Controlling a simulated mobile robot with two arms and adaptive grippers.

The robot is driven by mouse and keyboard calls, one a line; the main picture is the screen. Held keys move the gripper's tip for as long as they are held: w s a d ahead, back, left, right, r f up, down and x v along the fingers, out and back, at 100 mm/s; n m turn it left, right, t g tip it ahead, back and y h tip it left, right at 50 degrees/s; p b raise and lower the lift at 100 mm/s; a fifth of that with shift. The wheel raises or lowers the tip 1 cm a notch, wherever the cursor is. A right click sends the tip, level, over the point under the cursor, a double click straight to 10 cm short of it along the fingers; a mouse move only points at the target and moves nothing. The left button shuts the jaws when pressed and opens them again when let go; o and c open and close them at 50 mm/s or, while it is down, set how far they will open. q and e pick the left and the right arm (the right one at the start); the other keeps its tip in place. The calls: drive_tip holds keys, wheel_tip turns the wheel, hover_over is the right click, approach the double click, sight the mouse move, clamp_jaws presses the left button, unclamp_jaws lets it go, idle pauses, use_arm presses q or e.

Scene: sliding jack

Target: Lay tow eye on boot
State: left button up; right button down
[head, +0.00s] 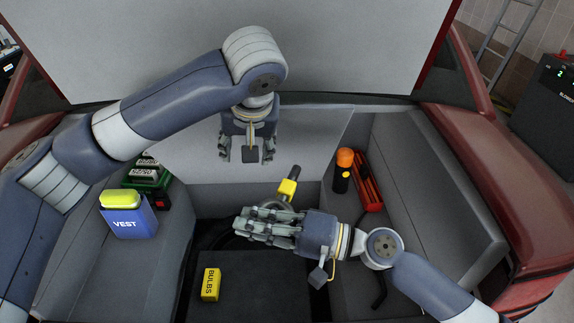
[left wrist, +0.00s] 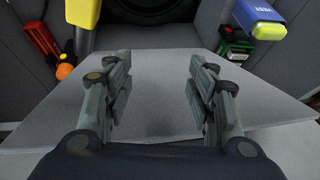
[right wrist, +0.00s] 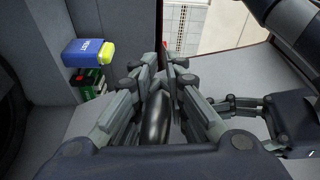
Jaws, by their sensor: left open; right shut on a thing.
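The tow eye shows in the head view as a grey ring with a yellow block (head: 287,188) and a dark shaft end pointing up. My right gripper (head: 250,222) is shut on it, fingers pointing left and hiding part of the ring. A dark rounded piece (right wrist: 157,115) sits between the fingers in the right wrist view. The yellow part (left wrist: 83,12) shows at the top left of the left wrist view. My left gripper (head: 246,155) is open and empty, pointing down at the light grey panel (head: 312,145) at the back of the boot.
In the boot, a yellow BULBS box (head: 210,284) lies on a dark board (head: 258,290). On the left ledge are a blue VEST pouch (head: 128,220) and green boxes (head: 150,176). On the right ledge are an orange-black torch (head: 343,172) and a red tool (head: 367,184).

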sight(286, 192)
use_arm(q)
drive_tip(key=s+d+r+m+h, duration=0.2)
drive_tip(key=s+d+r+m, duration=0.15)
drive_tip(key=s+d, duration=0.45)
drive_tip(key=shift+m, duration=0.55)
drive_tip(key=x, duration=0.3)
drive_tip(key=s+x, duration=0.1)
drive_tip(key=x, duration=0.3)
drive_tip(key=s+f+x, duration=0.1)
drive_tip(key=x, duration=0.3)
drive_tip(key=shift+w+a+f, duration=0.15)
drive_tip(key=shift+a+f, duration=0.05)
drive_tip(key=shift+a, duration=0.2)
use_arm(e)
drive_tip(key=shift+a, duration=0.1)
use_arm(q)
drive_tip(key=shift+c, duration=0.3)
drive_tip(key=shift+d, duration=0.1)
clamp_jaws()
use_arm(e)
drive_tip(key=shift+r, duration=0.1)
drive_tip(key=c, duration=1.5)
unclamp_jaws()
use_arm(q)
drive_tip(key=shift+r, duration=0.1)
use_arm(e)
drive_tip(key=shift+o, duration=0.2)
